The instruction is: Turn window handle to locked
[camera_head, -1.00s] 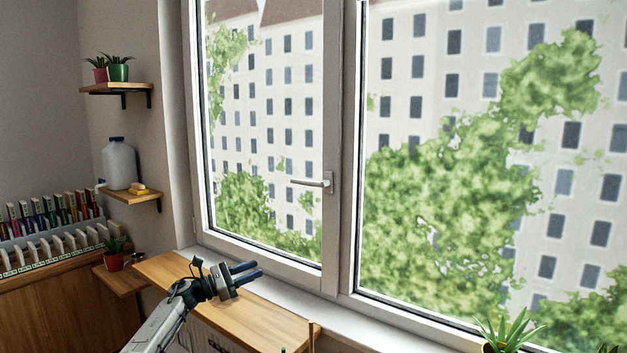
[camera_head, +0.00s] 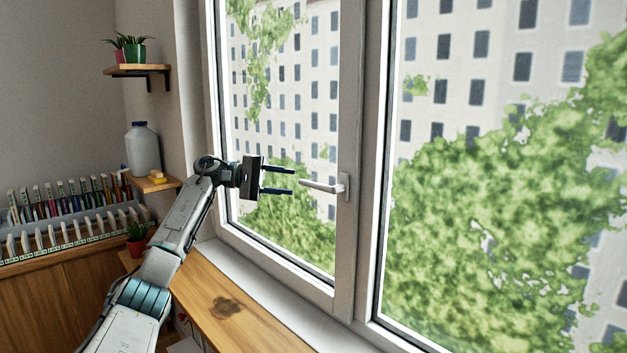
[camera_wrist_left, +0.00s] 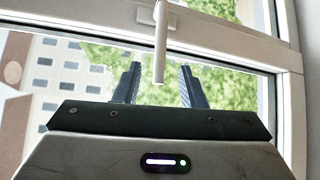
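The white window handle (camera_head: 325,186) sits on the right frame of the left window sash. Its lever points left, roughly horizontal, in the head view. My left gripper (camera_head: 292,181) is open just left of the lever's free end, with one finger above and one below its level. In the left wrist view the handle (camera_wrist_left: 160,45) hangs down toward the gap between the open fingers of the left gripper (camera_wrist_left: 158,82). The lever's tip appears at or near the gap; I cannot tell whether it touches a finger. My right gripper is not in view.
A wooden board (camera_head: 225,305) runs along below the white window sill (camera_head: 265,300). At left are a small shelf with a white jug (camera_head: 143,148), an upper shelf with plants (camera_head: 134,50), and a book rack (camera_head: 70,215). The space before the glass is free.

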